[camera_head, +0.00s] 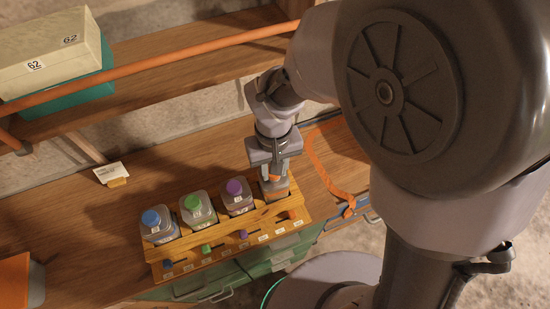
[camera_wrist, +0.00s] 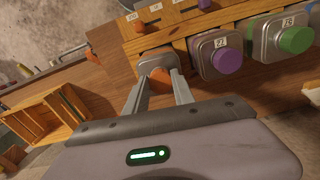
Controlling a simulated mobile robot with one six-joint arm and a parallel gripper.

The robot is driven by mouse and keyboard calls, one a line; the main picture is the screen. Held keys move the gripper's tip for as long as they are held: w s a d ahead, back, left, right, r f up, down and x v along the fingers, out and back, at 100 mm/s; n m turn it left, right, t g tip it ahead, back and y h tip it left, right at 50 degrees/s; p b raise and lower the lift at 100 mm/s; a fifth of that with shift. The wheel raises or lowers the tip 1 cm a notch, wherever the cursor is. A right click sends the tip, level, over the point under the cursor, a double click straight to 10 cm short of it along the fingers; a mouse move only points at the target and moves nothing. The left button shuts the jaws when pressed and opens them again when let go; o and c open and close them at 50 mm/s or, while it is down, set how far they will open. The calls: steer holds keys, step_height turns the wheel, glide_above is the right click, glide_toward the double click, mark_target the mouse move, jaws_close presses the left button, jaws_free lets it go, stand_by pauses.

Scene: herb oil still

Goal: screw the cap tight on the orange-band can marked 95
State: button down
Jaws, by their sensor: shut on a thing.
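The can with the orange band (camera_head: 277,190) stands in the last slot at the right end of a wooden rack (camera_head: 215,250). Its top also shows in the wrist view (camera_wrist: 153,60). I cannot read its mark. An orange cap (camera_wrist: 160,79) is at the top of the can, between the two fingers of my gripper (camera_wrist: 160,88). My gripper, seen from the body camera (camera_head: 271,172), points down over this can and is shut on the cap. Whether the cap is fully seated cannot be told, as the fingers hide part of it.
Blue-capped (camera_head: 158,223), green-capped (camera_head: 197,208) and purple-capped (camera_head: 237,195) cans stand in the rack's other slots. A small card (camera_head: 111,173) stands behind on the bench. An orange strap (camera_head: 331,170) lies to the right. A shelf with boxes (camera_head: 55,55) hangs behind.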

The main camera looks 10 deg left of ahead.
steer(key=m+b, duration=0.1)
steer(key=m, duration=0.2)
steer(key=shift+f, duration=0.15)
steer(key=m+b, duration=0.2)
steer(key=m, duration=0.2)
steer(key=m+b, duration=0.2)
steer(key=m, duration=0.3)
steer(key=shift+m, duration=1)
steer(key=c, duration=1)
jaws_free()
steer(key=shift+o, duration=0.2)
steer(key=shift+c, duration=0.5)
